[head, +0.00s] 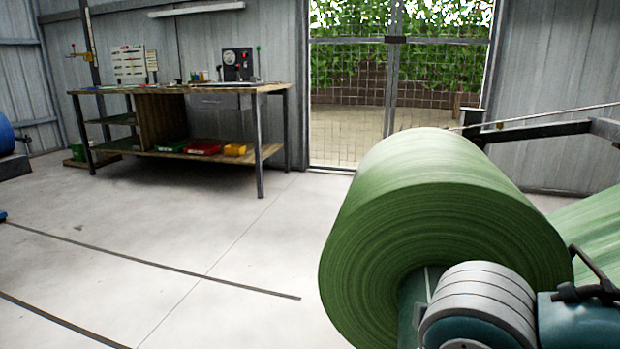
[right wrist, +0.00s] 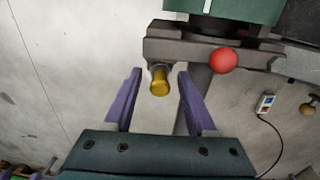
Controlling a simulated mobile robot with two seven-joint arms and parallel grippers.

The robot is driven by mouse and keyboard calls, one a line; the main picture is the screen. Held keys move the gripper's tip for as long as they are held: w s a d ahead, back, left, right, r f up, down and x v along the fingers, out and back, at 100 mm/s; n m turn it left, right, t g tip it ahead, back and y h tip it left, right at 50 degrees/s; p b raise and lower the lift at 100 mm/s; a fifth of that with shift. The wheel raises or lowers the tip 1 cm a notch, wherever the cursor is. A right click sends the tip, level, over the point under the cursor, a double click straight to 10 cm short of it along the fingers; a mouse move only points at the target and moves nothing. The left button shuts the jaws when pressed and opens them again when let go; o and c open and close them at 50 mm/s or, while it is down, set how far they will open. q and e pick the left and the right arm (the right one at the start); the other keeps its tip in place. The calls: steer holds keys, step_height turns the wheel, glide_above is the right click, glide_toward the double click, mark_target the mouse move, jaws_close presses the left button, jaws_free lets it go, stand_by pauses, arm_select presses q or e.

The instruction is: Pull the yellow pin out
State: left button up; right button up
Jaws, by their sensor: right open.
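The yellow pin (right wrist: 159,82) shows in the right wrist view as a short brass-yellow knob sticking out below a grey metal bar. My right gripper (right wrist: 159,76) is open, with one purple finger on each side of the pin. The fingers stand apart from it, with a gap on both sides. The pin's far end is hidden in the bar. In the head view I cannot make out the pin, and neither gripper shows there.
A red ball knob (right wrist: 223,61) sits right of the pin on the grey bar (right wrist: 185,42). A switch box (right wrist: 265,103) with a cable is at the right.

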stand_by(0.4)
steer(key=shift+c, duration=0.4)
jaws_close()
stand_by(1.0)
steer(key=shift+r+p, duration=0.15)
steer(key=shift+p, duration=0.2)
steer(key=shift+r+p, duration=1.2)
steer(key=shift+p, duration=0.15)
steer(key=shift+d+r+p, duration=0.1)
steer(key=shift+r+p, duration=1.55)
steer(key=shift+p, duration=0.15)
